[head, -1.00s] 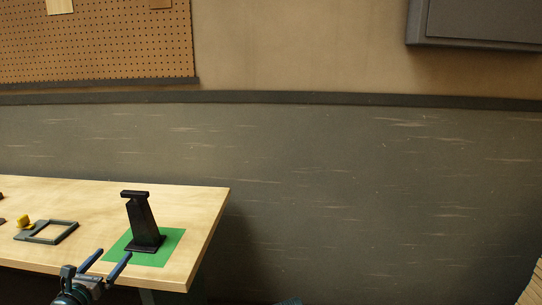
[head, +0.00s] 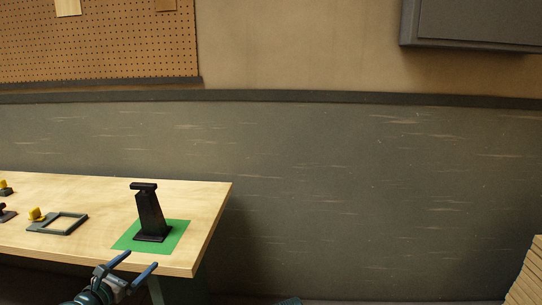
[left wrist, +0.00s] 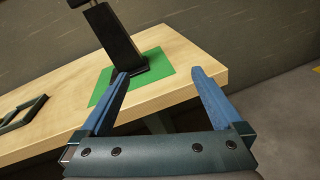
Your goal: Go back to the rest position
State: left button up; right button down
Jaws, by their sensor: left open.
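My left gripper (head: 137,265) is at the front edge of the table in the head view. Its two blue fingers are apart, with nothing between them. It also shows in the left wrist view (left wrist: 160,80), where the fingers point toward the table. A black upright stand (head: 149,213) with a short crossbar on top stands on a green mat (head: 179,231), just beyond the fingers. The stand also shows in the left wrist view (left wrist: 115,40), its top cut off.
The wooden table (head: 205,215) ends at the right, with open floor beyond. A grey cabinet (head: 475,25) hangs on the wall. A stack of boards (head: 527,275) is at far right.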

pick_arm(q)
jog(key=s+d+f+m+g+h, duration=0.1)
jog(key=d+f+m+g+h, duration=0.1)
jog(key=d+f+m+g, duration=0.55)
jog(key=s+d+f+m+g+h, duration=0.1)
jog(key=s+d+f+m+g, duration=0.15)
jog(key=d+m, duration=0.85)
jog(key=s+d+f+m+g+y, duration=0.75)
jog(key=s+d+f+m, duration=0.25)
jog(key=s+d+m, duration=0.4)
notch_tip(320, 180, up, 16)
jog(key=a+m+p, duration=0.1)
jog(key=m+p, duration=0.1)
jog(key=p, duration=1.3)
jog(key=shift+a+r+t+y+p, duration=0.15)
jog(key=shift+t+y+p, duration=0.2)
jog(key=shift+t, duration=0.1)
jog(key=shift+s, duration=0.1)
